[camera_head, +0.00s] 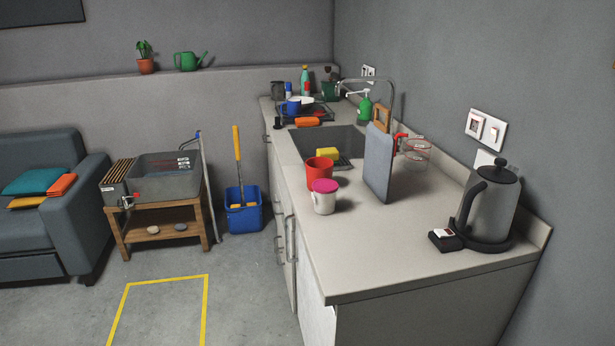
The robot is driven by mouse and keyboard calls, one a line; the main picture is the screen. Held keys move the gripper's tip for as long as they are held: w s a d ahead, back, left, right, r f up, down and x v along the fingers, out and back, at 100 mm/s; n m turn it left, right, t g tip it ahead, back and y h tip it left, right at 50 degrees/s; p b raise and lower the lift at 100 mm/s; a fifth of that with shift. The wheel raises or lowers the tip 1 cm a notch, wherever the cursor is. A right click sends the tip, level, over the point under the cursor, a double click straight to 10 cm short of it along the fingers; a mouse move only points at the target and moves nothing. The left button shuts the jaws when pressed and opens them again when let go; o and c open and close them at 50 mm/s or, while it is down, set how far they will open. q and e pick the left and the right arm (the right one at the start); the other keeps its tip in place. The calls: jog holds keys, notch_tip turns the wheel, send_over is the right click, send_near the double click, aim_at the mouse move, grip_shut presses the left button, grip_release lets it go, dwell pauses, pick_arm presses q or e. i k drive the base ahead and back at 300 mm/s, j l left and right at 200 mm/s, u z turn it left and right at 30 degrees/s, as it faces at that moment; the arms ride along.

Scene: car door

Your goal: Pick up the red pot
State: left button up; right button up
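A red pot-shaped container (319,175) stands upright on the kitchen counter, at the near edge of the sink. A white cup with a pink top (325,203) stands just in front of it and hides a little of its lower part. A small reddish-brown plant pot (146,67) holding a green plant stands on the wall ledge at the upper left. Neither of my grippers is in view.
On the counter (395,265), a grey upright board (379,165) stands right of the red container, and a kettle (487,205) stands at the right. The sink (345,137) holds a yellow item. A blue bucket (243,212) stands left of the cabinets. Floor at front left is clear.

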aim_at(318, 167)
jog(key=z, duration=1.35)
jog(key=u, duration=1.35)
jog(key=z, duration=0.45)
jog(key=i+j+z, duration=0.15)
jog(key=j+z, duration=0.2)
jog(key=i+j+z, duration=0.1)
jog(key=j+z, duration=0.15)
jog(key=z, duration=0.15)
jog(key=j+z, duration=0.35)
